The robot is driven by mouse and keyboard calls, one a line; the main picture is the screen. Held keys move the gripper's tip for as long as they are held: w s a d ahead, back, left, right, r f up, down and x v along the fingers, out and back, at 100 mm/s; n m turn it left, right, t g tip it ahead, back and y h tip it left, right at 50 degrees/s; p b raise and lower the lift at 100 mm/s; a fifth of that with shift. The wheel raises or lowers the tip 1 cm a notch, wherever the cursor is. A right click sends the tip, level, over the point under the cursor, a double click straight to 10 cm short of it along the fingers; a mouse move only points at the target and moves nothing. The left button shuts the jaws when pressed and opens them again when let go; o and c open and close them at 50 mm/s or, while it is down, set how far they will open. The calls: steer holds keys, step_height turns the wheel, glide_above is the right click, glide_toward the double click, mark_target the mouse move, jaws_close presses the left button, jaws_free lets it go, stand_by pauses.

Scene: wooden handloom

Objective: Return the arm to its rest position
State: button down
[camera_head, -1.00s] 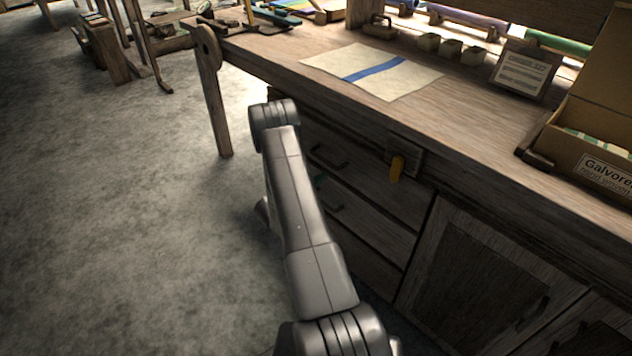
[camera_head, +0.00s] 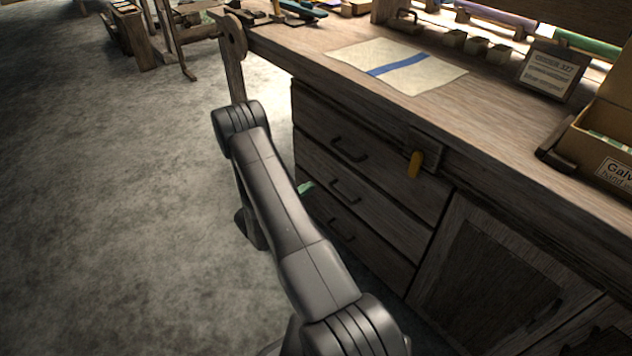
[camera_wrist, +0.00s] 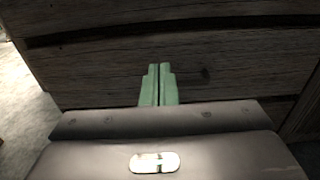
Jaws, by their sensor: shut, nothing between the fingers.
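My gripper (camera_wrist: 158,85) shows in the wrist view as two pale green fingers side by side, shut with nothing between them. Behind the fingers are dark wooden drawer fronts (camera_wrist: 200,75); I cannot tell the exact gap to them. In the head view my grey arm (camera_head: 280,205) reaches up and left from the bottom, bends at an upper joint, and hangs down in front of the workbench's drawers (camera_head: 345,160). Only a small green bit of the gripper (camera_head: 306,187) shows there beside the arm; the rest is hidden behind it.
The workbench top (camera_head: 480,130) holds a cloth with a blue stripe (camera_head: 400,65), a small sign (camera_head: 548,72) and a cardboard box (camera_head: 610,165). A yellow tag (camera_head: 415,164) hangs on its front. The floor (camera_head: 110,220) at left is clear.

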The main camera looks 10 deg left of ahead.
mark_target(344, 167)
steer(key=shift+s+a, duration=0.15)
steer(key=shift+s, duration=0.05)
steer(key=x, duration=1.4)
steer(key=shift+b, duration=0.35)
